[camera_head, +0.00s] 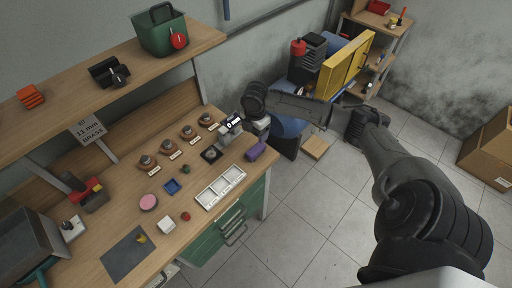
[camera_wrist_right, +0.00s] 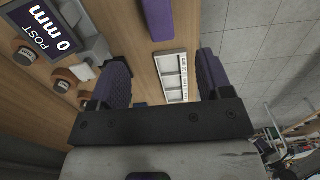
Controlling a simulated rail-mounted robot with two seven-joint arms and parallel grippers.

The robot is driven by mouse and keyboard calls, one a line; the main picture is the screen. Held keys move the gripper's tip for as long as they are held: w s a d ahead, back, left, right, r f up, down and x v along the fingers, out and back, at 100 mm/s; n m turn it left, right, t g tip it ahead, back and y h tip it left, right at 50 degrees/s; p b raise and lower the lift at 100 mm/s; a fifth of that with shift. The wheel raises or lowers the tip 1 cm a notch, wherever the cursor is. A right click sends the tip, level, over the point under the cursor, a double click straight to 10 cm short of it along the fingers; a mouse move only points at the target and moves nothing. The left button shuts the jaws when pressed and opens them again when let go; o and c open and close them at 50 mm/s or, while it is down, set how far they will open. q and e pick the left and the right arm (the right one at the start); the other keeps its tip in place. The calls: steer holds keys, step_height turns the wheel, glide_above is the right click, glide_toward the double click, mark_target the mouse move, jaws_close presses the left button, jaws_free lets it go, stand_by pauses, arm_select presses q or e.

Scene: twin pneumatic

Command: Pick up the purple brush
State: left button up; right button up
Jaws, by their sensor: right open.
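The purple brush (camera_head: 256,151) looks like a small purple block, lying near the right end of the wooden workbench (camera_head: 128,190). A purple piece, which looks like the brush (camera_wrist_right: 159,18), shows at the top edge in the right wrist view, partly cut off. My right gripper (camera_head: 260,128) is above the bench's right end, just beyond the brush in the head view. In the right wrist view my right gripper (camera_wrist_right: 160,78) has its two dark fingers wide apart, with nothing between them. The brush lies beyond the fingertips, apart from them. My left gripper is not in view.
A white compartment tray (camera_head: 220,187) lies next to the brush. A display sign (camera_head: 234,122) and a row of brown round posts (camera_head: 188,132) stand near the gripper. A green bin (camera_head: 160,33) sits on the shelf above. Open floor lies right of the bench.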

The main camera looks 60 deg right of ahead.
mark_target(256, 149)
steer(key=f, duration=0.8)
steer(key=f+b, duration=0.1)
steer(key=f, duration=0.4)
steer(key=shift+d, duration=0.35)
steer(key=shift+r, duration=0.1)
steer(key=c, duration=1)
